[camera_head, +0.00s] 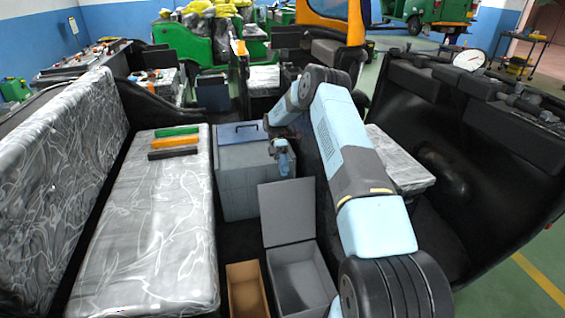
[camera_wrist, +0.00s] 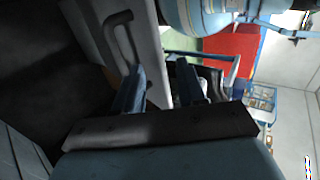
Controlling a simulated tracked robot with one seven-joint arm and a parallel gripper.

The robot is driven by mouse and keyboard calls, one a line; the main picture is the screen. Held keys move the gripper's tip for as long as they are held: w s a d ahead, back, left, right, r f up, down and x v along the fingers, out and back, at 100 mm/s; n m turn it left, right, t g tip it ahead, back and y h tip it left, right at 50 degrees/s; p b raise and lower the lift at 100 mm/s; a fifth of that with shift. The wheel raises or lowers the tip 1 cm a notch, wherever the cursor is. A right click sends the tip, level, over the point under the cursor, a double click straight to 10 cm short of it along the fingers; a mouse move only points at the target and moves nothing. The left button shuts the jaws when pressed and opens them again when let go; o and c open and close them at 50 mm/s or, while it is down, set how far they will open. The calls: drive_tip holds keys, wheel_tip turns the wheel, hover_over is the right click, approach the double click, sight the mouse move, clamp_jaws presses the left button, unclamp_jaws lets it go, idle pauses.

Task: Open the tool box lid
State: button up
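The tool box, a large grey box (camera_head: 240,185) with a blue-grey lid (camera_head: 230,135), stands left of centre in the head view. Its lid looks shut and has a dark handle (camera_head: 245,127) on top. My gripper (camera_head: 283,165) hangs beside the box's right front side, pointing down. In the wrist view, my gripper (camera_wrist: 158,82) has its two fingers apart with nothing clearly between them. A dark handle (camera_wrist: 122,38) on a grey panel shows just beyond one finger. I cannot tell whether the finger touches it.
A smaller grey box (camera_head: 302,282) with its lid (camera_head: 287,212) raised stands in front. A brown open bin (camera_head: 246,290) is beside it. A silver-patterned seat (camera_head: 150,250) on the left carries green, orange and black blocks (camera_head: 174,143). A dark vehicle body (camera_head: 480,130) is on the right.

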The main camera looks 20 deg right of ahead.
drive_tip(key=shift+v, duration=1.6)
drive_tip(key=shift+c, duration=0.2)
